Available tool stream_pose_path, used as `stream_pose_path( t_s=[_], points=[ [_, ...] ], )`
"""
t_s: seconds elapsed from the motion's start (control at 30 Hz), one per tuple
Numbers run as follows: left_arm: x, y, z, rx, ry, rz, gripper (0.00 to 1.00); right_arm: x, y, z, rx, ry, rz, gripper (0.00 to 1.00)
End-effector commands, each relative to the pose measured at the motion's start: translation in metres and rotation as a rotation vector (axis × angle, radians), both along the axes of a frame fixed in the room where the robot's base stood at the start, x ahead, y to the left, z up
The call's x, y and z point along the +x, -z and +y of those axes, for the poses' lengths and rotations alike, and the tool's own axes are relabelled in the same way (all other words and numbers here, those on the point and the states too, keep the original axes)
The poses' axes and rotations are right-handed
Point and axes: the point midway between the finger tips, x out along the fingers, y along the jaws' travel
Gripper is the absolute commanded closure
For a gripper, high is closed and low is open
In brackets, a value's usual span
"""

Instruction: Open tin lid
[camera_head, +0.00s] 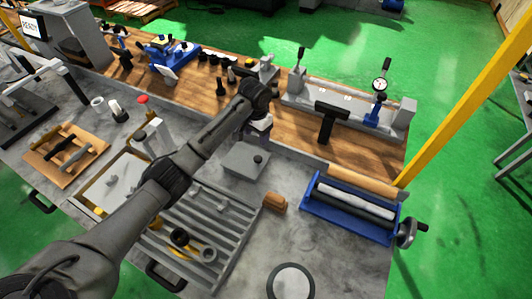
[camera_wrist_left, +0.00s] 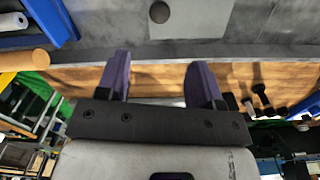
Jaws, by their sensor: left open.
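The grey square tin (camera_head: 240,158) stands on the grey bench top near the middle of the head view. Its flat lid with a small dark knob (camera_head: 258,159) is on it. In the left wrist view the grey lid (camera_wrist_left: 200,18) is at the top edge, with the knob (camera_wrist_left: 159,12) on it. My left gripper (camera_wrist_left: 160,60) is open, with nothing between its two purple fingers. In the head view the gripper (camera_head: 260,127) is just behind the tin and above it, apart from the knob. My right gripper does not show.
A slatted grey rack (camera_head: 200,225) lies left of and in front of the tin. A brown block (camera_head: 274,202) sits close by at front right. A blue vise-like fixture (camera_head: 350,205) stands to the right. A wooden strip (camera_head: 360,147) with several tools runs behind.

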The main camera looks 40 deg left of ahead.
Motion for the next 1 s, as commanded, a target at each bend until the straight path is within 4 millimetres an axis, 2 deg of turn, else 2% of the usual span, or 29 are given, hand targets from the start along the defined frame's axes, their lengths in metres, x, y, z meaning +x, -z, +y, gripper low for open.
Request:
stream_pose_path(
  t_s=[0.13, 0.4, 0.6, 0.8, 1.0],
  points=[
    [0.0, 0.022, -0.001, 0.0, -0.003, 0.001, 0.39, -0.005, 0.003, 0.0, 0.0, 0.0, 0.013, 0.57],
    [0.0, 0.073, -0.001, 0.001, -0.001, -0.001, 0.39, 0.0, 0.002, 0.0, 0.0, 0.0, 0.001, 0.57],
    [0.0, 0.104, -0.001, 0.002, 0.0, -0.002, 0.39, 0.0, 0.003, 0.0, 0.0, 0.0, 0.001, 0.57],
    [0.0, 0.124, -0.001, 0.001, -0.001, -0.003, 0.39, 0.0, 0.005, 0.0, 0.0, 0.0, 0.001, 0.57],
    [0.0, 0.131, -0.001, 0.002, -0.001, -0.004, 0.39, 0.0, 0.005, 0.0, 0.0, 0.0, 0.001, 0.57]
  ],
)
